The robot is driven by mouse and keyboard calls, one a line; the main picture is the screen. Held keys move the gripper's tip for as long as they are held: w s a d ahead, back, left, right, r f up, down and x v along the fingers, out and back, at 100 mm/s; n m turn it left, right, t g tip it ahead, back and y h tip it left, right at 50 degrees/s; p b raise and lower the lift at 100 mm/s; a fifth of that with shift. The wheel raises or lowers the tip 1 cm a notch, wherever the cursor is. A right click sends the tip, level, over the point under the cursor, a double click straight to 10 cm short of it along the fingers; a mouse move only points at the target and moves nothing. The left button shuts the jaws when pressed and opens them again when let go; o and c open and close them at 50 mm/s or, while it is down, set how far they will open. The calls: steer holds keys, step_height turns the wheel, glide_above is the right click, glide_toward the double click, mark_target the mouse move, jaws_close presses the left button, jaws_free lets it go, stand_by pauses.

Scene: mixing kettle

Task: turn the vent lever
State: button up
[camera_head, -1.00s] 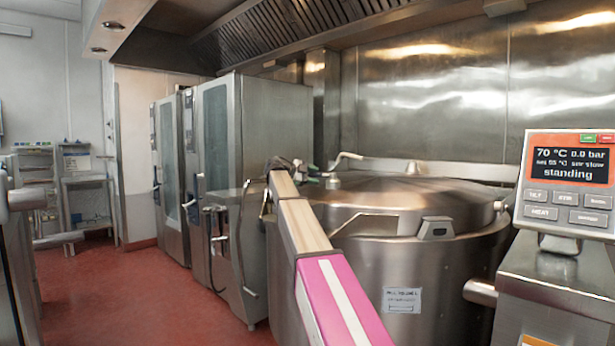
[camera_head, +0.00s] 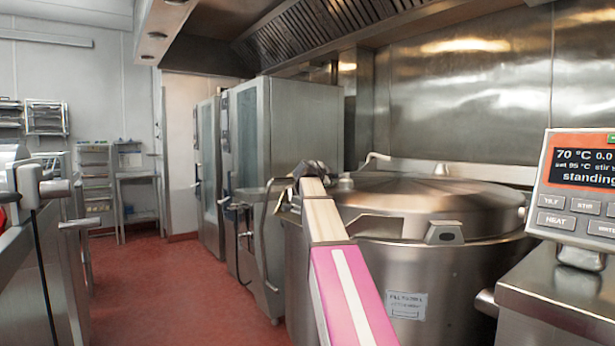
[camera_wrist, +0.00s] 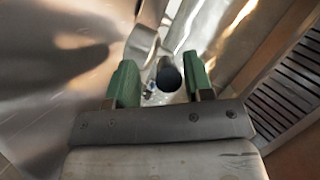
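In the wrist view my gripper (camera_wrist: 145,88) has its two green fingers apart. A dark round knob (camera_wrist: 169,77) shows in the gap, nearer the right finger; it looks like the end of the vent lever, but I cannot tell whether it is between the fingertips or beyond them. In the head view my gripper (camera_head: 311,168) is at the left edge of the kettle lid (camera_head: 425,198), small and partly hidden by my arm. A bent pale metal rod (camera_head: 375,158) stands behind the lid, right of my gripper; I cannot tell if it belongs to the lever.
The kettle (camera_head: 400,275) has a lid handle (camera_head: 444,232) in front. A control panel (camera_head: 580,190) reading 70 °C and "standing" is at the right. Tall ovens (camera_head: 285,130) stand left of the kettle. Red floor (camera_head: 170,285) is open at the left; a counter (camera_head: 35,285) edges it.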

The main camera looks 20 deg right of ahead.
steer(key=v, duration=1)
steer(key=shift+s+r, duration=0.2)
steer(key=shift+s, duration=0.1)
